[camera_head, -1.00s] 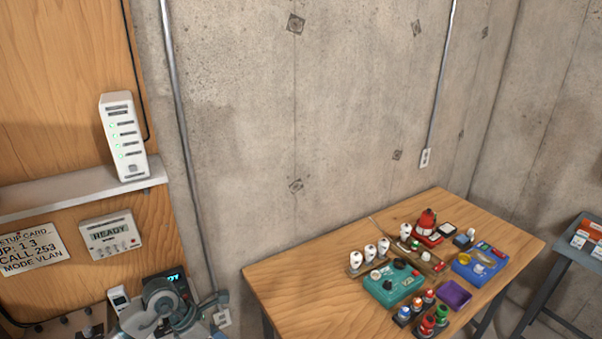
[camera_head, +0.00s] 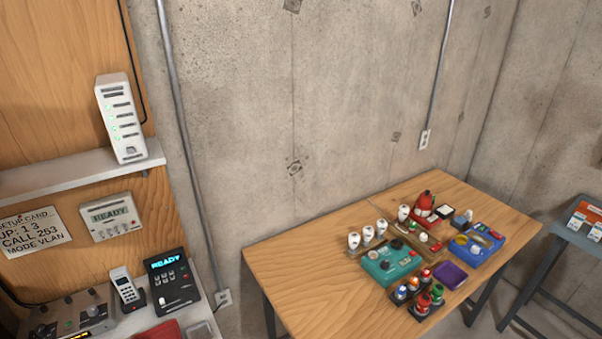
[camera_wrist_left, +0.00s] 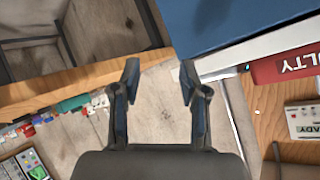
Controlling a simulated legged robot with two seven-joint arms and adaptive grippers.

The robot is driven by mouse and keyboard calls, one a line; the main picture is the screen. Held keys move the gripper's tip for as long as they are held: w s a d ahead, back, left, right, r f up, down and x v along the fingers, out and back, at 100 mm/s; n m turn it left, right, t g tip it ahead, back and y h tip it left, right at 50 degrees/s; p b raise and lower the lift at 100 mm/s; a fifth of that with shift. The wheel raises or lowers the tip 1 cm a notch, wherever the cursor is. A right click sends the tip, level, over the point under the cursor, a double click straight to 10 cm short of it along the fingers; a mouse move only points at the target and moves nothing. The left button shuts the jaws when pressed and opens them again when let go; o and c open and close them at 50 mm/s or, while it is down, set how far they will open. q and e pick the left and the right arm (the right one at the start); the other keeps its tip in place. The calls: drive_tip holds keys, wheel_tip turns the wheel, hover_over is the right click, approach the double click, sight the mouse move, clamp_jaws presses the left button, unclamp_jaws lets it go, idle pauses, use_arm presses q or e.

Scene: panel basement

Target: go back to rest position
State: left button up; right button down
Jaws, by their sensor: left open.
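My left gripper (camera_wrist_left: 158,85) shows in the left wrist view with its two fingers spread apart and nothing between them. It is not in the head view. My right gripper is in neither view. In the head view a dark desk phone with a lit READY display (camera_head: 172,281) stands on the shelf at lower left. A white handset (camera_head: 125,286) stands beside it.
A wooden table (camera_head: 300,285) at right holds teal, blue and purple trays and several small bottles. A grey side table (camera_head: 565,235) stands at far right. A blue block (camera_wrist_left: 235,20) and a red label marked "ULTY" (camera_wrist_left: 290,65) are close to my left gripper in the wrist view.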

use_arm(q)
drive_tip(key=s+f+n+g+h, duration=0.1)
drive_tip(key=s+f+g, duration=0.35)
drive_tip(key=s, duration=0.35)
drive_tip(key=s+f+n+g, duration=0.25)
drive_tip(key=s+f, duration=0.25)
drive_tip(key=s, duration=0.3)
drive_tip(key=s+f+g, duration=0.1)
drive_tip(key=s+f, duration=0.1)
drive_tip(key=f, duration=1.2)
drive_tip(key=s+f+g, duration=0.2)
drive_tip(key=s+f, duration=0.1)
drive_tip(key=f, duration=1.1)
drive_tip(key=s+a+f+m, duration=0.1)
drive_tip(key=s+a+f, duration=0.1)
drive_tip(key=s+f, duration=1.2)
drive_tip(key=shift+s+a+g, duration=0.3)
drive_tip(key=shift+s+a, duration=0.05)
drive_tip(key=shift+s, duration=0.65)
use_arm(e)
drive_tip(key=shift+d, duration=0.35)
use_arm(q)
drive_tip(key=shift+f, duration=0.1)
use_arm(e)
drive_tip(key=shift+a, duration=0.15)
